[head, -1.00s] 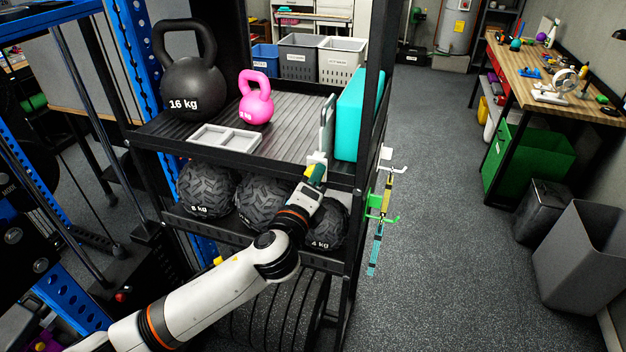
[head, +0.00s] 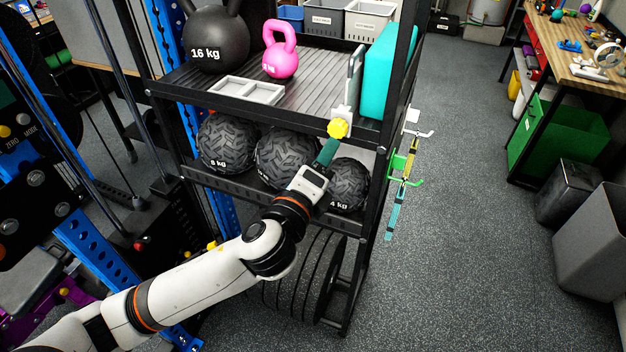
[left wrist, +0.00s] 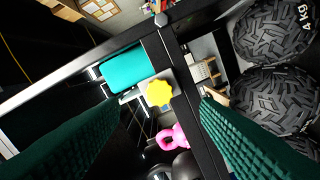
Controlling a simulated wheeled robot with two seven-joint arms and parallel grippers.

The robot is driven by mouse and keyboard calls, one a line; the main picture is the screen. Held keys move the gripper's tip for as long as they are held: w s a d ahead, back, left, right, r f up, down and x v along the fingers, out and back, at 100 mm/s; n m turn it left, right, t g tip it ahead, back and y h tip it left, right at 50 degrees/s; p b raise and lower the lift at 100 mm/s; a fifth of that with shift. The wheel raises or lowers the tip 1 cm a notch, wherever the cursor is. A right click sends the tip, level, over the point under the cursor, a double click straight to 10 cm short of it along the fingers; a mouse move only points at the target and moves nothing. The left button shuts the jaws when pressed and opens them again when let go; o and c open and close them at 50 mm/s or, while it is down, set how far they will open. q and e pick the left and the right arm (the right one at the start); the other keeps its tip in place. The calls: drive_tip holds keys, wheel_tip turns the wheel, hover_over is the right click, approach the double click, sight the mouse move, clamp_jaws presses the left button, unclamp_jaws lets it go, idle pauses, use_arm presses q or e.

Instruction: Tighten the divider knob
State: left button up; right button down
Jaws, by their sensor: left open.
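The divider knob (head: 338,129) is yellow and lobed. It sits on a pale bracket at the front edge of the upper shelf, below the grey divider (head: 354,76). In the left wrist view the knob (left wrist: 159,93) shows ahead, between the two green fingers and beyond their tips. My left gripper (head: 328,150) is just below and in front of the knob, open and empty, and appears apart from it. In the left wrist view its fingers (left wrist: 160,112) are spread wide. My right gripper is in neither view.
A teal block (head: 383,72) stands right of the divider. A pink kettlebell (head: 279,58), black kettlebell (head: 215,40) and grey tray (head: 246,91) share the shelf (head: 311,95). Textured balls (head: 281,160) lie below, close to my arm. Hooks with bands (head: 404,165) jut from the rack's right side.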

use_arm(q)
drive_tip(key=v, duration=0.4)
drive_tip(key=shift+b, duration=0.4)
drive_tip(key=shift+w+f, duration=0.1)
drive_tip(key=shift+w, duration=0.05)
